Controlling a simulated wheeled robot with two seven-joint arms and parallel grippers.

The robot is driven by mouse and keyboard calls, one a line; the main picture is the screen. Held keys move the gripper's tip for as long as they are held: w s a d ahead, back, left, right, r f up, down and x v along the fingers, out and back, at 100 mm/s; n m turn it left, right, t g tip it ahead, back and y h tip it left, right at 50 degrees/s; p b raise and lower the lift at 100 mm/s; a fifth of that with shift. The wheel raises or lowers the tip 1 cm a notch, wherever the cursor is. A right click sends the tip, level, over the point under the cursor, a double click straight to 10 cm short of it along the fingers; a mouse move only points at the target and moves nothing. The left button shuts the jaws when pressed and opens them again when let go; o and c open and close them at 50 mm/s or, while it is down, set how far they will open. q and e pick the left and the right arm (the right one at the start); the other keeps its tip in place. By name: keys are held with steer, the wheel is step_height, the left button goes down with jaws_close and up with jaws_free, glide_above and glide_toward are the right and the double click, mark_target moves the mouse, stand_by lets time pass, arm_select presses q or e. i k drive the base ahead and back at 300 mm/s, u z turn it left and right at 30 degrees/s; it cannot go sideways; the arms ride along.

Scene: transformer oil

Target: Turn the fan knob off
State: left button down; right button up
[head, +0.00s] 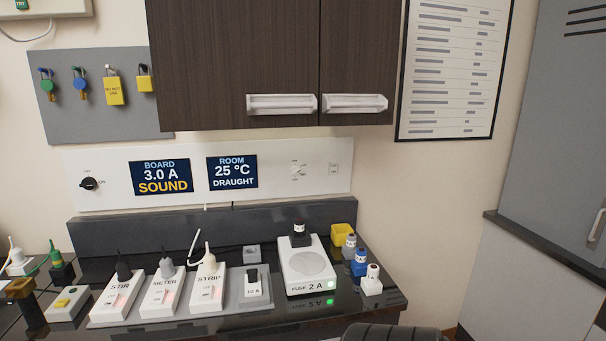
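A small pale knob (295,171) sits on the white wall panel (220,199), right of the room display. Tiny labels surround it, too small to read, and I cannot tell its setting. The room display (232,172) reads 25 °C and DRAUGHT. A black knob (89,184) at the panel's left end has OFF and ON marks, and its pointer is toward ON. The board display (161,176) reads 3.0 A and SOUND. I cannot make out either gripper in this view.
The dark bench below the panel holds switched sockets marked STIR (117,300), METER (162,295) and STRIP (206,291). A white device (308,268) and small bottles (360,263) stand right of them. Wall cupboards (235,60) overhang the panel. A dark rounded object (390,333) is at the bottom edge.

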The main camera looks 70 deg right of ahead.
mark_target(294, 170)
steer(key=z, duration=0.8)
steer(key=i, duration=0.85)
steer(key=z, duration=0.95)
